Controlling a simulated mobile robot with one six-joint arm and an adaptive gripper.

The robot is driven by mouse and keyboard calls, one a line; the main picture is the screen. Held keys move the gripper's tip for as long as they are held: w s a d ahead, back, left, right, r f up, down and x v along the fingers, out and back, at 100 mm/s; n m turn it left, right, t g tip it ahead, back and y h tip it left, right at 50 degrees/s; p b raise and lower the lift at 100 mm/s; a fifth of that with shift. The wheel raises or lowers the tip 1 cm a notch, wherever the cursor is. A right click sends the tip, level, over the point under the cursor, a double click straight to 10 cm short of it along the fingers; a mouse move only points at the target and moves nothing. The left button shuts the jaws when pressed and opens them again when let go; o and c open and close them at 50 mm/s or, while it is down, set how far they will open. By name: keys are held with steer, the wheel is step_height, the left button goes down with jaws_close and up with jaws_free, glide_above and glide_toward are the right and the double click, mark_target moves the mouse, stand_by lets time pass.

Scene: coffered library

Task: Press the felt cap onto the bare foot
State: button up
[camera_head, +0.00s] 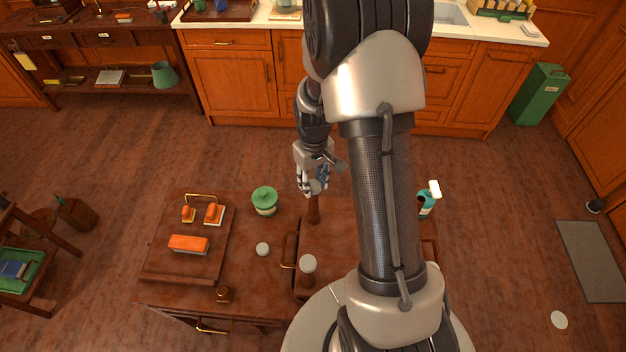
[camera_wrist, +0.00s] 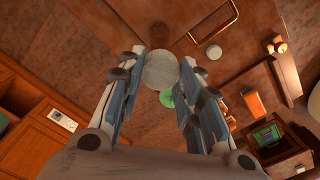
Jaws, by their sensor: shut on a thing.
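My gripper (camera_head: 314,183) is shut on a round, pale grey felt cap (camera_head: 316,187). In the wrist view the cap (camera_wrist: 160,70) sits between the fingertips, its flat face toward the camera. A brown wooden foot (camera_head: 313,212) stands upright just below the cap in the head view; it also shows beyond the cap in the wrist view (camera_wrist: 158,36). I cannot tell whether cap and foot touch. A nearer foot (camera_head: 308,281) carries a pale cap (camera_head: 308,263). Another pale disc (camera_head: 262,249) lies on the wooden top, left of the feet.
Orange blocks (camera_head: 188,244) lie on a board at left. A spray bottle (camera_head: 429,198) stands to the right. A brass handle (camera_head: 288,252) is beside the nearer foot. A white disc (camera_head: 559,320) lies on the floor.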

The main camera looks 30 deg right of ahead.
mark_target(313, 184)
steer(key=shift+f+b, duration=1.3)
steer(key=shift+f, duration=0.35)
steer(key=o, duration=0.8)
step_height(313, 184, up, 12)
stand_by(0.4)
